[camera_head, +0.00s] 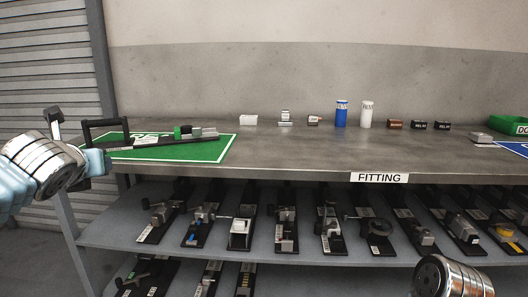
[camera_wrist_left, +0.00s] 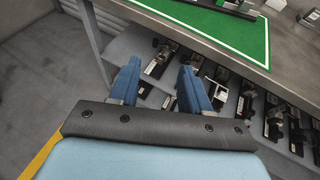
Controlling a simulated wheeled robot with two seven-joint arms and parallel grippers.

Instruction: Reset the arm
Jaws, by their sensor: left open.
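My left gripper (camera_head: 97,161) is at the left of the head view, in front of the bench's left end. In the left wrist view its two blue fingers (camera_wrist_left: 160,84) stand apart with nothing between them, above the floor and the shelf below the bench. A dark pallet with a black handle (camera_head: 105,124) and grey and green parts (camera_head: 190,132) lies on the green mat (camera_head: 215,147). In the head view the gripper appears close to the handle's left end; contact cannot be told. A metal part of my right arm shows at the bottom right; its gripper is out of view.
The bench (camera_head: 300,157) holds a row of small parts, a blue can (camera_head: 341,114), a white can (camera_head: 367,115) and a green bin (camera_head: 508,126) at the right. Shelves below (camera_head: 310,256) carry several pallets with parts. The bench's middle front is clear.

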